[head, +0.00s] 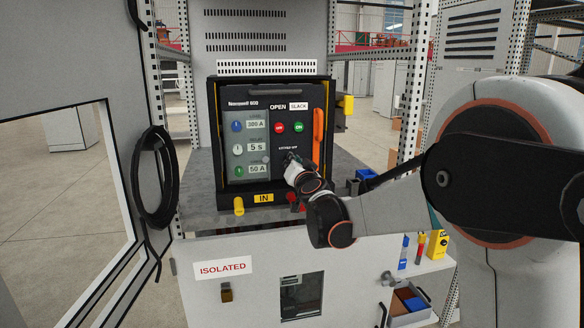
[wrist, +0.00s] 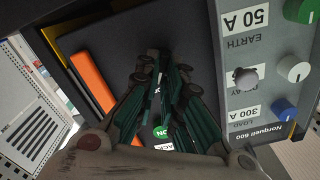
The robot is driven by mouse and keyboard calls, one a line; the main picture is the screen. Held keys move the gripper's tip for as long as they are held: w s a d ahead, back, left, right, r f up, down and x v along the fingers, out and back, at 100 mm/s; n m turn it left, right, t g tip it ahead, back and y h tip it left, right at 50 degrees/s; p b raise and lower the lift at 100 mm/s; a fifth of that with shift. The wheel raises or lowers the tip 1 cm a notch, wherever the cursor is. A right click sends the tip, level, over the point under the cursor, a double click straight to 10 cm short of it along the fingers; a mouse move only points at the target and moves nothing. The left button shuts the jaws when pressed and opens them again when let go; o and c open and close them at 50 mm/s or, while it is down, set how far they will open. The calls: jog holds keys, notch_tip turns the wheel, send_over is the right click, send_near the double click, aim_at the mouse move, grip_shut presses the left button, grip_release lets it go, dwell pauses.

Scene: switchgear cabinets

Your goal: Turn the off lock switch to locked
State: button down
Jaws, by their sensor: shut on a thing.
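The breaker panel (head: 245,135) is a dark unit with a grey left section, set in a black frame. The off lock switch is at the lower middle of its black face, below a small white label (head: 288,148); my gripper hides it. My gripper (head: 290,157) is at the panel face there. In the wrist view my gripper (wrist: 160,72) has its fingers close together against the black face, shut on the switch. The switch's angle cannot be seen.
An orange handle (head: 318,135) stands close right of my gripper. Red (head: 280,127) and green (head: 299,126) buttons sit above it. Three knobs, including a blue one (head: 237,126), are on the left. A yellow plug (head: 239,206) projects below. An open cabinet door (head: 75,190) stands left.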

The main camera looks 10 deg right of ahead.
jog(key=m+b, duration=0.1)
jog(key=m, duration=0.5)
jog(key=shift+d+f+m+b, duration=0.15)
jog(key=shift+f+m+b, duration=0.05)
jog(key=shift+m+b, duration=0.15)
jog(key=m+b, duration=0.1)
jog(key=m, duration=0.4)
jog(key=shift+f, duration=0.1)
jog(key=shift+m, duration=0.25)
jog(key=c, duration=1.7)
grip_release()
jog(key=s, duration=1.2)
jog(key=shift+s, duration=0.15)
